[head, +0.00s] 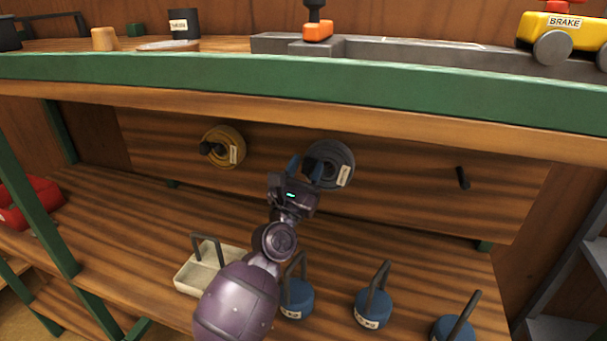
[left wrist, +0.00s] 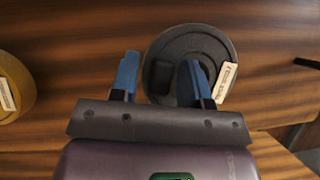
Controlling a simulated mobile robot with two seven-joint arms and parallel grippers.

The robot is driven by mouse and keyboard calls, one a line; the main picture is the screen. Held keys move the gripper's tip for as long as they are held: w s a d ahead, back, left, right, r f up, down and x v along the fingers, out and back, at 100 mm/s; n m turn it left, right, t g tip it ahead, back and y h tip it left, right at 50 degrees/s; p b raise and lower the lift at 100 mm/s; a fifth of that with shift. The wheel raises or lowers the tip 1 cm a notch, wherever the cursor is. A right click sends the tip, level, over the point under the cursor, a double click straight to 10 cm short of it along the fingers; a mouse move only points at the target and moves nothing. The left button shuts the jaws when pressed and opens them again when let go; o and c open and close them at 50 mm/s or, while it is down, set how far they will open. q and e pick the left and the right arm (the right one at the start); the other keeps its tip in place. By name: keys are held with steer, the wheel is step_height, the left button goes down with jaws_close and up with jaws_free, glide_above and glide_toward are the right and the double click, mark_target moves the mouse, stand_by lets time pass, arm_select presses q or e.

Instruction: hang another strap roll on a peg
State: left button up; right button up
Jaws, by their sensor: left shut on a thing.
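My left gripper (head: 306,169) is shut on the rim of a dark grey strap roll (head: 341,155) with a pale label, in front of the wooden back board. In the left wrist view, one blue finger is at the outer left edge of the grey strap roll (left wrist: 205,45) and the other crosses its face. The fingers hide part of its middle, so I cannot tell whether a peg passes through it. A yellow strap roll (head: 228,147) hangs on a dark peg (head: 205,148) at the left. A bare dark peg (head: 462,178) sticks out at the right. My right gripper is not in view.
The green-edged upper shelf (head: 400,92) overhangs the board. On the lower shelf stand a pale tray with a handle (head: 190,277) and blue handled weights (head: 372,308). A red bin (head: 40,200) is at far left. The board between grey roll and right peg is clear.

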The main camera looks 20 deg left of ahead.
arm_select(q)
steer(key=shift+w+b, duration=0.4)
steer(key=shift+w, duration=1.05)
steer(key=shift+w+f+b, duration=0.35)
steer(key=shift+f+b, duration=0.35)
steer(key=shift+f, duration=0.1)
